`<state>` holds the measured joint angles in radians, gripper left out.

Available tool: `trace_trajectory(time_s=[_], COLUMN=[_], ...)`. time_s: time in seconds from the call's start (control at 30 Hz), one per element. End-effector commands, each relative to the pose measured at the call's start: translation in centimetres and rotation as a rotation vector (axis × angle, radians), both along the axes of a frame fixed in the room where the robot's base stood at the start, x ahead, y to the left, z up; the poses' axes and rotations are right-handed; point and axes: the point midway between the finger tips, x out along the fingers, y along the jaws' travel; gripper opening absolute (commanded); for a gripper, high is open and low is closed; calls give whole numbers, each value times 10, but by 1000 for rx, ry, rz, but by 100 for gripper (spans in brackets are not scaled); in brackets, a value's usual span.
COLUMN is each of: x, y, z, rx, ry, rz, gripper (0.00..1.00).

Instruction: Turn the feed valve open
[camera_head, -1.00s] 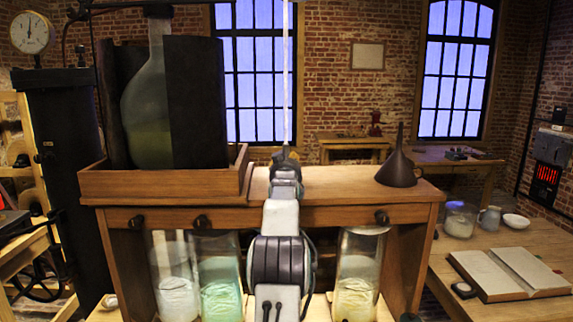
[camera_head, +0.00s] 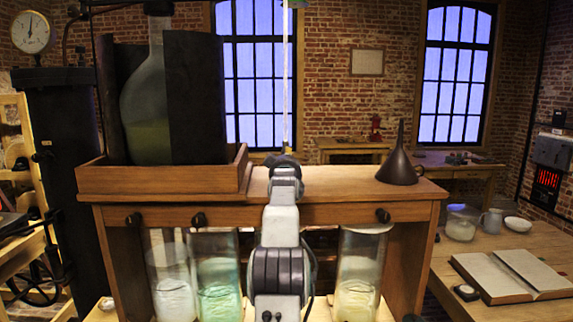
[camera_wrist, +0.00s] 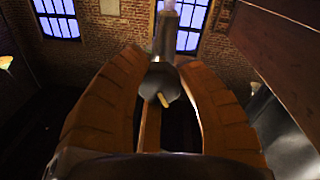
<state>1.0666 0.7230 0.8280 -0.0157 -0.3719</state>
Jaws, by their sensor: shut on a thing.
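The likely feed valve is a dark grey rounded body (camera_wrist: 158,78) with a small yellowish peg, seen between my fingers in the wrist view. A pale upright tube stands behind it; the head view shows a thin glass tube (camera_head: 287,80) rising there. My gripper (camera_head: 284,160) is at the top of the wooden stand (camera_head: 330,190), at the foot of that tube. In the wrist view its two brown ribbed fingers (camera_wrist: 160,90) are around the dark body and shut on it. In the head view my arm hides the valve and the stand's middle.
A large green-tinted flask (camera_head: 150,110) stands in a wooden tray (camera_head: 160,180) on the left. A dark funnel (camera_head: 399,165) stands on the right. Jars (camera_head: 217,285) stand below, with dark knobs (camera_head: 198,219) on the stand's front. An open book (camera_head: 510,275) lies far right.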

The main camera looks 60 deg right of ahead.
Motion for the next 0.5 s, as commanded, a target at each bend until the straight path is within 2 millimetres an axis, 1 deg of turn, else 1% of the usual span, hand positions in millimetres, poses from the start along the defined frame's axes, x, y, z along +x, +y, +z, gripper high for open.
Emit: trace_trajectory(time_s=[0.2, 0.5], x=[1, 1], y=[1, 2], z=[3, 4], rx=[-55, -78], ry=[72, 107], rz=[-2, -4], gripper=[2, 2])
